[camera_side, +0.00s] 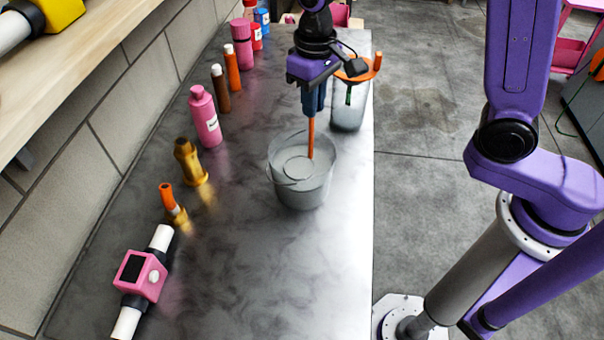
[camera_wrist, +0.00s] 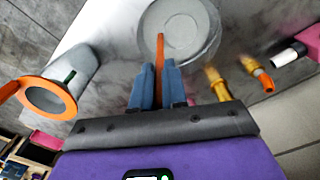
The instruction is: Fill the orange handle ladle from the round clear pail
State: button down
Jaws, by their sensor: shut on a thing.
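The round clear pail (camera_side: 318,190) stands on the dark table near its right edge. My gripper (camera_side: 313,112) is above the pail's back rim, pointing down, and is shut on the orange handle (camera_side: 311,140) of the ladle. The handle runs down into the pail. A round outline, likely the ladle's bowl (camera_side: 299,168), shows inside the pail, but the clear walls make its depth and fill hard to tell. In the wrist view the orange handle (camera_wrist: 160,50) stands between the blue fingers and the pail (camera_wrist: 205,45) lies beyond them.
A clear container with an orange rim (camera_side: 347,115) stands behind the pail. Along the left are a pink bottle (camera_side: 205,118), brass fittings (camera_side: 190,163), a pink meter with white pipe ends (camera_side: 141,274) and several other bottles. The table front is clear.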

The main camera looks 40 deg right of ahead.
jog(key=shift+r, duration=5.45)
jog(key=w+a+n, duration=0.2)
jog(key=a+n, duration=0.5)
jog(key=n, duration=1.1)
jog(key=shift+w+a, duration=0.2)
jog(key=shift+d, duration=0.25)
